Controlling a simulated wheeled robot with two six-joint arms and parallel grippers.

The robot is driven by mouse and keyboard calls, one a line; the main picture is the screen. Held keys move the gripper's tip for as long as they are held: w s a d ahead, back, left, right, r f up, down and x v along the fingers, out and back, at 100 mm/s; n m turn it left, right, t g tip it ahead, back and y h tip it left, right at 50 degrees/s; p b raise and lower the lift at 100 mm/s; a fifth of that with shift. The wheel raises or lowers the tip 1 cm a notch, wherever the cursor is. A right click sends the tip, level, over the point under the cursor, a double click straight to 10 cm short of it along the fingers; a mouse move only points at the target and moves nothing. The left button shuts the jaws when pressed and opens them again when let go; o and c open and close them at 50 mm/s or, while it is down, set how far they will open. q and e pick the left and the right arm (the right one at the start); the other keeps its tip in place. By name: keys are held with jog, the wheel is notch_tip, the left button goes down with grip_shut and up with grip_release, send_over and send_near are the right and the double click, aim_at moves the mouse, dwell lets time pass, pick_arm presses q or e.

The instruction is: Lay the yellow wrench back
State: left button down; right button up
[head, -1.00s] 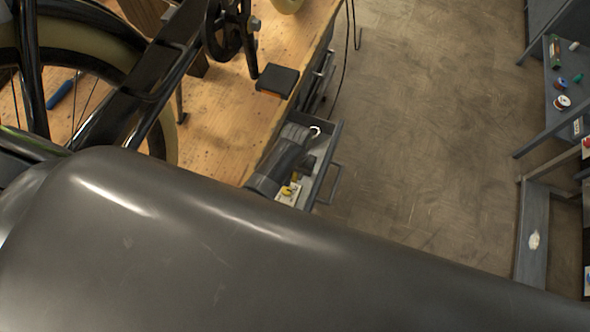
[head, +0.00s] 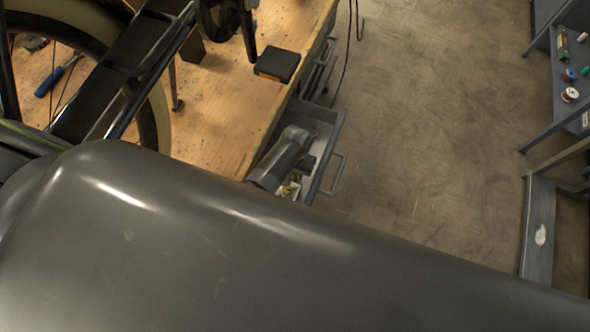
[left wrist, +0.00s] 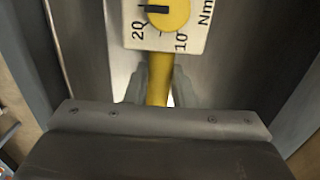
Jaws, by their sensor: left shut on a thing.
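The yellow wrench (left wrist: 157,88) shows in the left wrist view, with a white scale plate marked 20, 10 and Nm and a yellow dial at its upper part. My left gripper (left wrist: 158,84) is shut on its yellow shaft. In the head view my left gripper (head: 300,163) is at the open grey drawer (head: 337,124), and a small yellow and white part of the wrench (head: 292,187) shows beside it. My grey arm hides most of the wrench there. I cannot tell whether the wrench touches the drawer floor. My right gripper is not in view.
The drawer is open at the edge of the wooden workbench (head: 225,90). A bicycle wheel and black frame (head: 130,50) stand on the bench at the left, near a blue-handled tool (head: 50,80). A shelf (head: 567,70) with small items is far right. The floor (head: 430,130) between is clear.

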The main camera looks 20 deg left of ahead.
pick_arm(q)
jog(key=shift+f, duration=0.2)
dwell(0.4)
jog(key=c, duration=1.1)
grip_release()
jog(key=shift+c, duration=0.2)
notch_tip(320, 180, up, 17)
jog(key=p, duration=1.5)
jog(key=shift+w+r+p, duration=0.15)
jog(key=shift+w+p, duration=0.15)
jog(key=shift+p, duration=0.1)
